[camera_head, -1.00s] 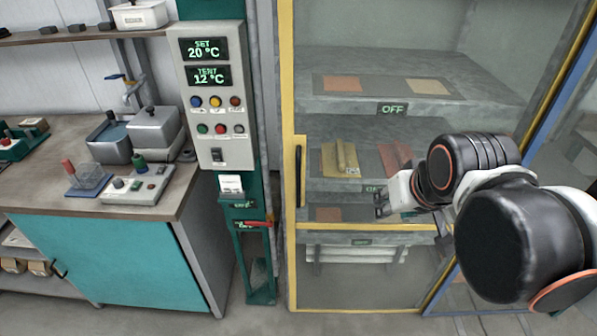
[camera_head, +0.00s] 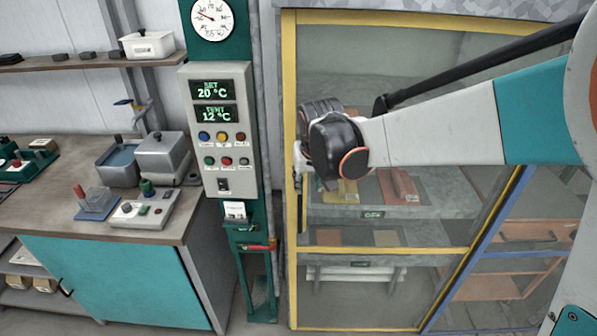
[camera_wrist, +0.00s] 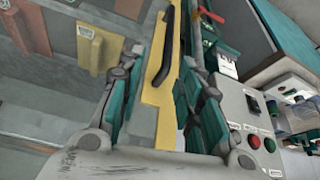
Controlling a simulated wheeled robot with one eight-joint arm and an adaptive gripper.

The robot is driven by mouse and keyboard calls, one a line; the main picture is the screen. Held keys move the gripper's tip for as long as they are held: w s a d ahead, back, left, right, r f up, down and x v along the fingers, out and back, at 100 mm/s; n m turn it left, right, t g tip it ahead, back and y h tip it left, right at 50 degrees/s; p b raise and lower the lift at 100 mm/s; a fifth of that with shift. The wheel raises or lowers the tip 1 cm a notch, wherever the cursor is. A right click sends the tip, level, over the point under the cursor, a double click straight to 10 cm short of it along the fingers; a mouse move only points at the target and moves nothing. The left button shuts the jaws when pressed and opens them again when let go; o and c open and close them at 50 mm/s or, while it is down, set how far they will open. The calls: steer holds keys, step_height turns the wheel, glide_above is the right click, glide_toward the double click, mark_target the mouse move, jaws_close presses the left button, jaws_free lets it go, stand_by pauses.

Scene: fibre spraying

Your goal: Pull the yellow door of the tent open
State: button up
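The tent's yellow-framed door (camera_head: 291,262) appears closed, with its glass pane facing me. My gripper (camera_head: 300,160) is at the left edge of the door, mostly covered by my black wrist joint. In the wrist view my gripper (camera_wrist: 169,70) has its two fingers spread on either side of the yellow strip, with the handle between and beyond them. I cannot tell whether a finger touches the handle.
Left of the door stands a green post with a grey control panel (camera_head: 218,135) and a red lever (camera_head: 258,246). Further left is a workbench (camera_head: 150,237) with boxes. Inside the tent are shelves with coloured pieces (camera_head: 397,187). A blue frame (camera_head: 470,258) stands at right.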

mark_target(300, 201)
steer(key=b+x, duration=0.1)
steer(key=x, duration=0.3)
steer(key=a+b+x, duration=0.1)
steer(key=x, duration=0.9)
steer(key=shift+s+a+f+b, duration=0.1)
steer(key=shift+s+a+b, duration=0.1)
steer(key=shift+s+b, duration=0.2)
jaws_close()
